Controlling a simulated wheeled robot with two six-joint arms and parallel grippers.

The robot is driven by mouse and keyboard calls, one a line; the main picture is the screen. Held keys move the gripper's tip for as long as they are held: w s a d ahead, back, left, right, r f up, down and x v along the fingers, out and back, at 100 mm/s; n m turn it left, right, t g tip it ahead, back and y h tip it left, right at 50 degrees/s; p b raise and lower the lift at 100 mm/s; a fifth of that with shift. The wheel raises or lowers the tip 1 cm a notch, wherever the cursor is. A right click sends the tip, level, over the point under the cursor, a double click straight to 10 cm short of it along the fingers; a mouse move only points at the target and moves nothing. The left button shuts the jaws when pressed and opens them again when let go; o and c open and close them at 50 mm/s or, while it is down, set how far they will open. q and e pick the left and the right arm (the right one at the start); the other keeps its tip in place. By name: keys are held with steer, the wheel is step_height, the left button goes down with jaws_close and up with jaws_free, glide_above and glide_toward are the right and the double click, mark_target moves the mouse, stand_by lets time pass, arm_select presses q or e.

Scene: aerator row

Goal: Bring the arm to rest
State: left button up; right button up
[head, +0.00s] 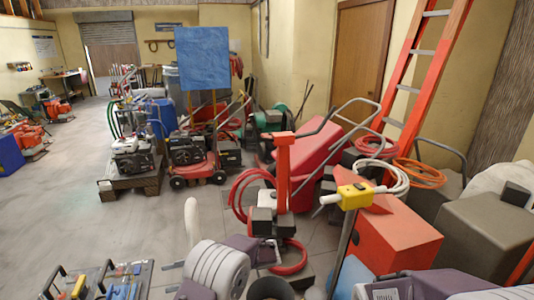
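My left arm comes up from the bottom edge in the head view, with a ribbed white housing and a purple-grey cover. My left gripper (183,240) is at its far side, above the grey floor. One pale finger stands upright and another pale piece shows lower left, with a gap between them; I see nothing held in the gap. Part of my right arm, purple-grey and white, shows along the bottom right edge. My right gripper is out of the picture.
A red-posted machine (283,170) with a red hose stands just ahead. A yellow-headed handle (355,196) and red box (395,240) crowd the right. A tool tray (105,283) is at bottom left. Wheeled machines (195,155) stand farther back. Floor (75,215) at left is clear.

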arm_select(q)
steer(key=s+a+r+n+g+h+p, duration=0.25)
steer(key=s+a+h, duration=0.35)
steer(key=s, duration=0.5)
steer(key=s+d+f+n+t+h, duration=0.2)
steer(key=s+d+f+h, duration=0.15)
steer(key=d+h, duration=0.2)
steer(key=s+d+f+n+t+h, duration=0.1)
steer(key=s+d+f+t+h, duration=0.25)
steer(key=d+f, duration=0.2)
steer(key=shift+t+h, duration=0.6)
steer(key=w, duration=0.2)
steer(key=w+d, duration=0.1)
steer(key=w, duration=0.1)
steer(key=shift+w+r, duration=0.15)
